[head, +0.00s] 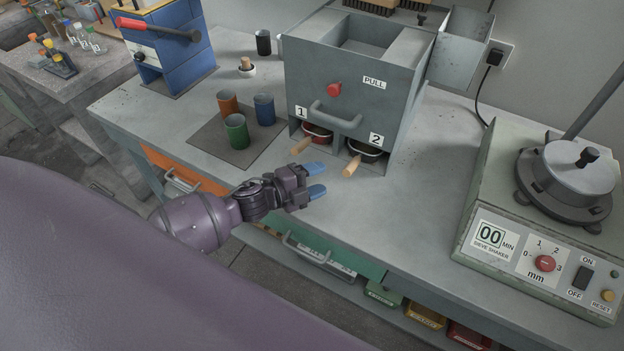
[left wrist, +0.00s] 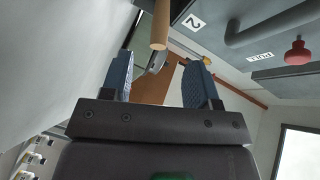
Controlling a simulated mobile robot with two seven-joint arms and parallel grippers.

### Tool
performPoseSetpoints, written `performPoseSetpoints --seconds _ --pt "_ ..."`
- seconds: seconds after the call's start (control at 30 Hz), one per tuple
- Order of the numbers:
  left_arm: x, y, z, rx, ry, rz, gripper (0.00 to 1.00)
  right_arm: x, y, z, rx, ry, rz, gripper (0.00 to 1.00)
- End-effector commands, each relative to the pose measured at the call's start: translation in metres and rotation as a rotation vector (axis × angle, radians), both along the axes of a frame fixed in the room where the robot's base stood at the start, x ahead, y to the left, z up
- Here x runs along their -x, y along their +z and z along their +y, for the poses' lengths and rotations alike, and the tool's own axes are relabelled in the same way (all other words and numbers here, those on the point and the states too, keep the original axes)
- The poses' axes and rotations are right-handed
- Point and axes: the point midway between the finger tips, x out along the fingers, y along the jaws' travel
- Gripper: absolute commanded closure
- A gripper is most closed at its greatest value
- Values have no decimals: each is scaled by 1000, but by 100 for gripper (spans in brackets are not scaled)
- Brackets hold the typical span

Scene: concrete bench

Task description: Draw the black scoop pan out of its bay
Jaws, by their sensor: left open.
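A grey divider box stands on the bench with two bays at its base, marked 1 and 2. The dark pan (head: 366,151) sits in bay 2, mostly inside, with its wooden handle (head: 352,165) sticking out toward the front. A red pan (head: 317,131) sits in bay 1, its wooden handle (head: 302,146) also sticking out. My left gripper (head: 316,180) is open and empty, left of and apart from the bay 2 handle, blue fingertips pointing toward it. In the left wrist view, a wooden handle (left wrist: 161,28) beside label 2 lies ahead, between the spread fingers (left wrist: 161,75).
Orange, green and blue cups (head: 237,131) stand on a grey mat left of the box. A sieve shaker (head: 545,220) stands at right. Above the bays are a grey pull bar (head: 335,120) and red knob (head: 334,89). The bench right of bay 2 is clear.

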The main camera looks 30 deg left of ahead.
Motion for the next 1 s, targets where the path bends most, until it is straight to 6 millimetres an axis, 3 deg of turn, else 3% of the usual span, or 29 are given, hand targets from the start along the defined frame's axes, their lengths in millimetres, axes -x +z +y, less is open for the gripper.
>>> performPoseSetpoints --seconds 0.5,0.7,1.0 --pt "-64 -9 -43 0 0 -1 45 -9 5 2 0 5 -22 57" --pt "-77 -11 -51 0 0 -1 45 -5 2 1 0 2 -13 57" --pt "-79 -12 -53 0 0 0 45 3 -5 0 0 -2 6 57"
